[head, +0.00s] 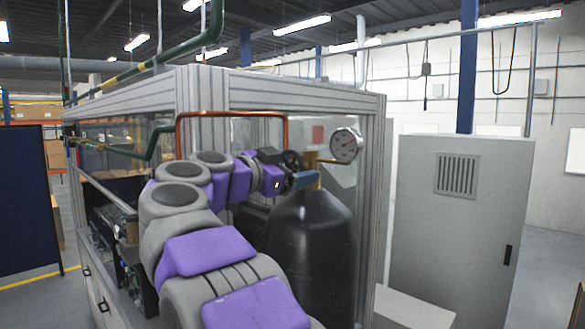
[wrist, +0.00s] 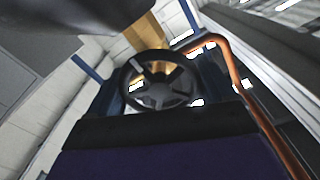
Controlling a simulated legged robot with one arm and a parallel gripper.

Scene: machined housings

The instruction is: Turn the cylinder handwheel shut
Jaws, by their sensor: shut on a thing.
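The black cylinder (head: 310,235) stands upright inside the framed enclosure, with a brass valve (head: 312,182) on top. A round pressure gauge (head: 345,146) is joined to the valve at its right. The dark spoked handwheel (head: 291,161) is on the left side of the valve, partly hidden by my gripper (head: 294,174). In the wrist view the handwheel (wrist: 158,80) faces the camera, in front of the brass valve body (wrist: 148,32). The blue fingers of my gripper (wrist: 157,90) lie on either side of the wheel, shut on its rim.
A copper pipe (head: 232,114) arches above my wrist; it runs close along the right in the wrist view (wrist: 240,75). Grey frame posts (head: 370,210) stand right of the cylinder. A grey cabinet (head: 447,225) stands farther right. A green pipe (head: 150,60) passes overhead.

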